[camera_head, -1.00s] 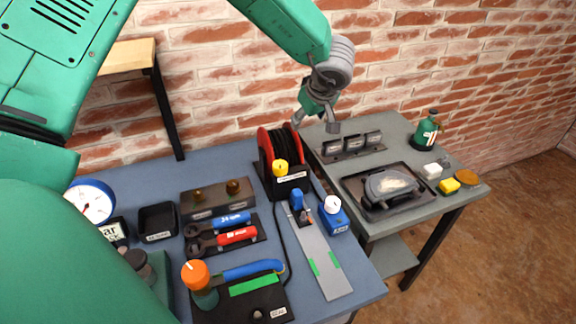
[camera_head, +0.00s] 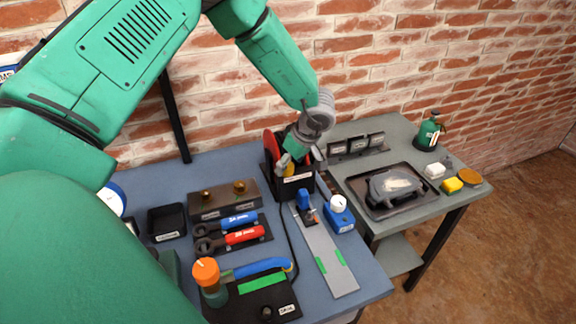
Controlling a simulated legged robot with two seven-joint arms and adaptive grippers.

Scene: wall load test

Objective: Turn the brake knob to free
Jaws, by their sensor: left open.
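A cable reel with red flanges (camera_head: 269,145) stands in a black base (camera_head: 290,187) at the back right of the blue table. The knob's pointer direction is hidden. My right gripper is out of view.
A blue box with a white knob (camera_head: 338,203) and a grey strip (camera_head: 325,250) lie in front of the reel. Blue and red wrenches (camera_head: 243,236), a brass-fitted block (camera_head: 222,200) and an orange-knobbed pump (camera_head: 207,272) are to the left. A grey side table (camera_head: 415,210) adjoins.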

